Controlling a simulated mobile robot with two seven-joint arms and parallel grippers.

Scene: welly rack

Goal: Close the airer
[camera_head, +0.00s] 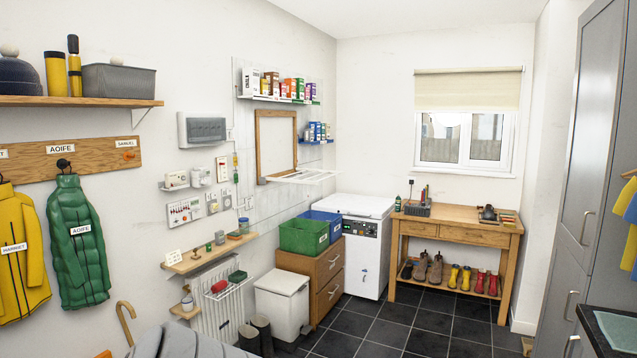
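The airer is on the left wall towards the far corner. Its upright wooden frame (259,146) is fixed against the wall. A white slatted rack (303,176) stands out from the frame's lower edge, roughly level, so the airer is open. Nothing seems to hang on the rack, though its bars are small at this distance. Neither of my grippers is in view.
Below the rack stand green (304,236) and blue crates (327,222), a wooden drawer unit (329,271) and a white appliance (366,257). A white bin (283,302) and dark boots (262,335) stand nearer. The dark tiled floor (420,320) is clear mid-room.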

